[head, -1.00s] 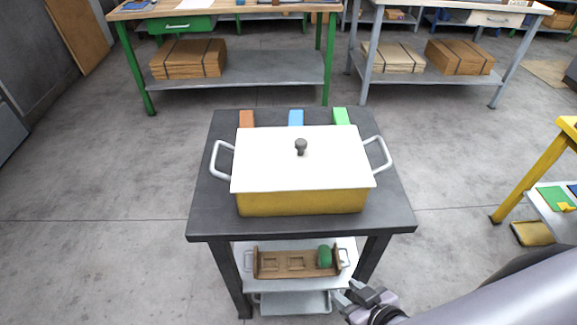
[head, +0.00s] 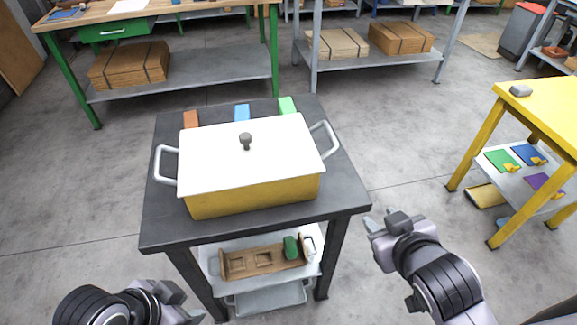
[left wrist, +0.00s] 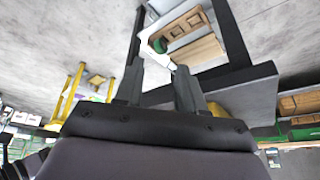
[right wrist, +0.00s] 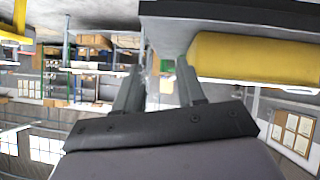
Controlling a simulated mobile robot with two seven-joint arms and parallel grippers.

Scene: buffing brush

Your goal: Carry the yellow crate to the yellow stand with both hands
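The yellow crate (head: 255,196) has a white lid (head: 250,155) with a grey knob and a pale loop handle at each end. It sits on the dark table (head: 160,232) and also shows in the right wrist view (right wrist: 255,58). The yellow stand (head: 548,105) is at the right. My left gripper (head: 185,303) is low, in front of the table's left side, apart from the crate; its fingers are spread and empty in the left wrist view (left wrist: 160,80). My right gripper (head: 375,235) is right of the table, open and empty, also in the right wrist view (right wrist: 160,75).
Orange (head: 191,119), blue (head: 242,112) and green (head: 287,105) blocks lie behind the crate. A wooden tray (head: 238,263) with a green piece is on the table's lower shelf. Clear floor separates table and stand.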

